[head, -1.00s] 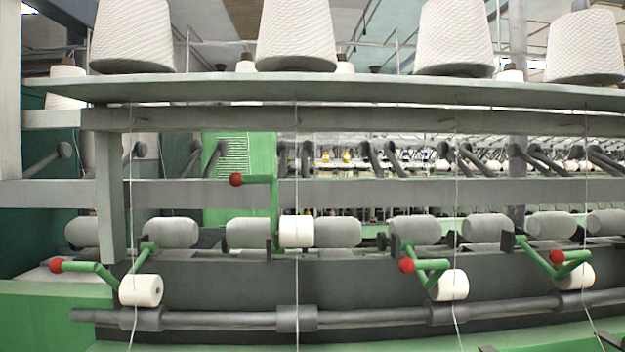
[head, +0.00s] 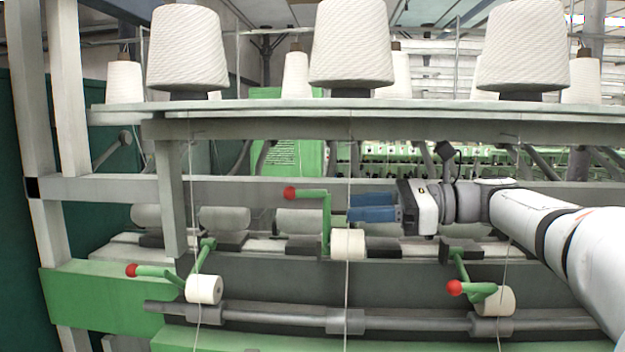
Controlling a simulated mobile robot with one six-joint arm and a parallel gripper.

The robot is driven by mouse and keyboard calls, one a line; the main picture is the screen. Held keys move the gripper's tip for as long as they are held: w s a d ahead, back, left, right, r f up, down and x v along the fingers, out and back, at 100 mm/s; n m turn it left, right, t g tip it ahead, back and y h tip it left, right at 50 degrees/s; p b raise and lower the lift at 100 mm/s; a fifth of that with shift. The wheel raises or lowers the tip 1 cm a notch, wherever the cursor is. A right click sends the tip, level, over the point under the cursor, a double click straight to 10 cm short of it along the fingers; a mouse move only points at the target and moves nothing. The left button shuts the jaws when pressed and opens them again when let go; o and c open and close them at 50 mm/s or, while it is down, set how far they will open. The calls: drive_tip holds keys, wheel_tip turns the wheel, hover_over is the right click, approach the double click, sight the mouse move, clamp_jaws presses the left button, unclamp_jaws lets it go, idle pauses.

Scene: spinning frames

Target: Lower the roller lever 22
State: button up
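A raised green lever (head: 328,222) with a red ball (head: 290,193) at its left end stands upright in the middle of the frame. A white roller (head: 348,244) sits at its foot. No number shows on any lever. My gripper (head: 348,208) points left, its two blue fingers just right of the raised lever's upright part. I cannot tell whether the fingers touch the lever or how far apart they are. Nothing shows between them.
Lowered green levers with red balls are at left (head: 160,271) and right (head: 456,288). Large yarn cones (head: 188,50) stand on the shelf (head: 320,105) above. A rail (head: 240,190) runs behind the raised lever. A thread (head: 348,290) hangs down in front of its roller.

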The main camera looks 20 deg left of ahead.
sight(314, 190)
drive_tip(key=a, duration=0.1)
drive_tip(key=a+r, duration=0.1)
drive_tip(key=a+g, duration=0.1)
drive_tip(key=shift+a+r+m+y, duration=0.25)
drive_tip(key=shift+r+m+y, duration=0.05)
drive_tip(key=shift+r, duration=0.05)
drive_tip(key=p+x, duration=0.1)
drive_tip(key=x, duration=0.4)
drive_tip(key=shift+p, duration=0.3)
drive_tip(key=shift+x, duration=0.8)
drive_tip(key=shift+c, duration=0.2)
clamp_jaws()
